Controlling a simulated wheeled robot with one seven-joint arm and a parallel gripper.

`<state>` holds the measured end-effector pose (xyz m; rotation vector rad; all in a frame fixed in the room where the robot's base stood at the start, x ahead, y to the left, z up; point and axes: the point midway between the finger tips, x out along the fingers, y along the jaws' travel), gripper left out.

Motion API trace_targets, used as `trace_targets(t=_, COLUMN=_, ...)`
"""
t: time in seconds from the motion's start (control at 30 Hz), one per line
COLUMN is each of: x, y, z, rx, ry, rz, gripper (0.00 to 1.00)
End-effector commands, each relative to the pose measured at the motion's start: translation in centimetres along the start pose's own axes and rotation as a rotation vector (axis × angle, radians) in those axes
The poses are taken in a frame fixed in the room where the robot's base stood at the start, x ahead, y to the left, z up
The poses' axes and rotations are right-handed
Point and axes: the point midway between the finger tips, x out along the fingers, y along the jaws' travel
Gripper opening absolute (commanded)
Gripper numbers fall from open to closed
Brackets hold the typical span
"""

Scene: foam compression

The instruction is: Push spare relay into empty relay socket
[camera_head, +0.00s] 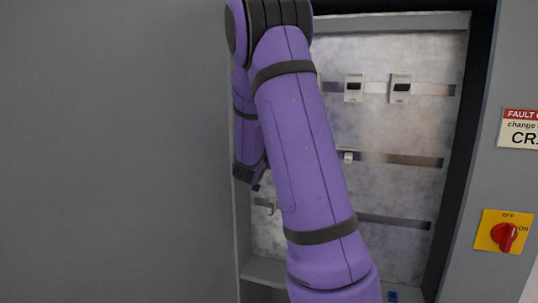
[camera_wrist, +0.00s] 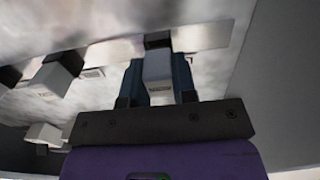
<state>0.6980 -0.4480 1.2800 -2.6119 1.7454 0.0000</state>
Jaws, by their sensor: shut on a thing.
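In the wrist view, my gripper (camera_wrist: 158,64) has its two dark blue fingers on either side of a pale grey block, the relay (camera_wrist: 158,75). It is shut on the relay. A dark block (camera_wrist: 158,40) lies just beyond the relay's far end, in line with a metal rail. I cannot tell whether this is the socket or part of the relay, or how deep the relay sits. In the head view my purple arm crosses the cabinet, and I cannot make out the fingers or the held relay there.
The cabinet's upper rail holds two pale modules (camera_head: 353,88) (camera_head: 400,89). Another module (camera_head: 346,155) is on the rail below, beside my arm. In the wrist view, pale modules (camera_wrist: 55,78) (camera_wrist: 43,136) stand left of my gripper. A red rotary switch (camera_head: 504,236) is at the right.

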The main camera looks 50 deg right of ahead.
Motion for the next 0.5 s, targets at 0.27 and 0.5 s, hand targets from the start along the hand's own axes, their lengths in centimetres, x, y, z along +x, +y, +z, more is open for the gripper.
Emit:
trace_targets(t=0.27, x=0.50, y=0.01, z=-0.01, rx=0.000, ry=0.000, rz=0.000, gripper=0.00)
trace_targets(t=0.5, x=0.90, y=0.02, z=-0.01, rx=0.000, ry=0.000, rz=0.000, gripper=0.00)
